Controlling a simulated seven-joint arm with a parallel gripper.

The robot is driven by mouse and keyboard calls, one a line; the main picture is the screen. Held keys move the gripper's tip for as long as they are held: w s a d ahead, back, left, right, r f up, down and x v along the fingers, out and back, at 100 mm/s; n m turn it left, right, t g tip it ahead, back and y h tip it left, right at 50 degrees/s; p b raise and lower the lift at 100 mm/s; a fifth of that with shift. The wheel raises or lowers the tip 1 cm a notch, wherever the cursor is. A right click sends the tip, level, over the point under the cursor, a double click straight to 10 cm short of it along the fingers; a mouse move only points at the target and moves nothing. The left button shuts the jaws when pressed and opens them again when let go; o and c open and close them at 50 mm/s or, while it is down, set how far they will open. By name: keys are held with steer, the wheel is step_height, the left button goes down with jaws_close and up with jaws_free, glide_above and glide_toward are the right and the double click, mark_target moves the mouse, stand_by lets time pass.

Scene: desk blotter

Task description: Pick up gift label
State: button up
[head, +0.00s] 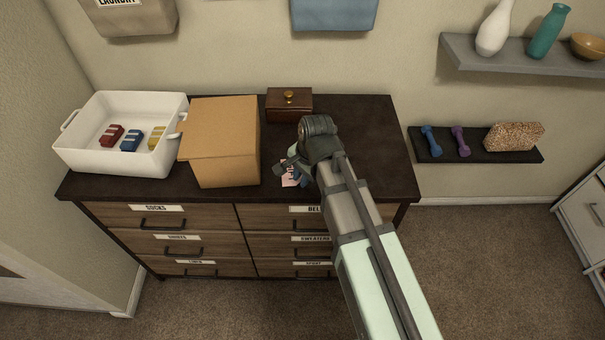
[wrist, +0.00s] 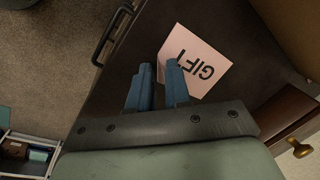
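The gift label (head: 289,181) is a small flat pale pink card on the dark dresser top, near its front edge. In the wrist view the label (wrist: 211,56) shows the black word GIFT, with one end of the word partly hidden by a finger. My gripper (wrist: 159,66) has two blue fingers with a gap between them and nothing held. One fingertip overlaps the label's edge in the wrist view; I cannot tell whether it touches. In the head view my gripper (head: 294,168) is over the label and hides much of it.
A cardboard box (head: 222,142) stands just left of my gripper. A brown wooden box (head: 289,105) with a brass knob is behind it. A white bin (head: 110,160) with red, blue and yellow items sits at the left. The dresser top (head: 380,150) is clear at the right.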

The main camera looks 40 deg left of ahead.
jaws_close()
steer(key=shift+d, duration=0.1)
stand_by(0.3)
steer(key=shift+s+d, duration=2.35)
steer(key=shift+o, duration=1.5)
jaws_free()
